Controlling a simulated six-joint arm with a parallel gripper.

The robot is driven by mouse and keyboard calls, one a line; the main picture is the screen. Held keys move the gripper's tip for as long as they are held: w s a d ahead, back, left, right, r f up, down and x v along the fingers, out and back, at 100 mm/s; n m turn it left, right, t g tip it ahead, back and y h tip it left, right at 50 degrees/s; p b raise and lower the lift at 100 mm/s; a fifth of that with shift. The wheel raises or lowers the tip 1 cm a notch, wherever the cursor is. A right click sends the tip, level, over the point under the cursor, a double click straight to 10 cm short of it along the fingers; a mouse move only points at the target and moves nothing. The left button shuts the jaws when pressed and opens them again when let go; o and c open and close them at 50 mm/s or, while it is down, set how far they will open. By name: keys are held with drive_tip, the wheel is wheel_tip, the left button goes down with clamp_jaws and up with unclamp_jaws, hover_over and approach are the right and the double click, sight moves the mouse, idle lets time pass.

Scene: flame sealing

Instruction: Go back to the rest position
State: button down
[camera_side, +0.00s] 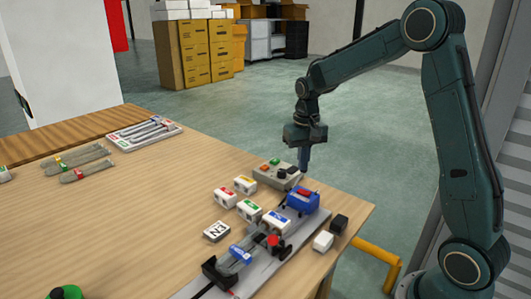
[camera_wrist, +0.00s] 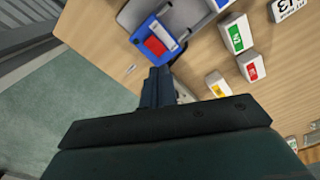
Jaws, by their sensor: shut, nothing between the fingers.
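My gripper (camera_side: 303,165) points down at the far right part of the wooden table. Its fingers are shut with nothing between them. It is close to a grey control box (camera_side: 264,176) with green, red and black buttons; I cannot tell whether they touch. In the wrist view my gripper (camera_wrist: 159,78) points towards a blue fixture (camera_wrist: 148,28) with a red top, and its body hides much of the control box. The blue fixture also shows in the side view (camera_side: 301,204), nearer the camera than the fingers.
White blocks with coloured labels (camera_side: 226,197) stand left of the blue fixture. A grey rail (camera_side: 258,270) carries a black clamp (camera_side: 217,272). White (camera_side: 323,240) and black (camera_side: 340,223) blocks stand near the right table edge. A tray of tubes (camera_side: 145,132) lies farther left. The air above the table is clear.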

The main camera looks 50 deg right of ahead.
drive_tip(key=s+a+r+n+t, duration=0.2)
drive_tip(key=s+a+r+n, duration=0.1)
drive_tip(key=s+a+r, duration=0.55)
drive_tip(key=s+a+r+n+t, duration=0.1)
drive_tip(key=s+a, duration=0.1)
drive_tip(key=s, duration=0.5)
drive_tip(key=s+a+r+n+t, duration=0.2)
drive_tip(key=s+a, duration=0.1)
drive_tip(key=s, duration=0.5)
drive_tip(key=shift+s+t, duration=0.3)
idle(0.4)
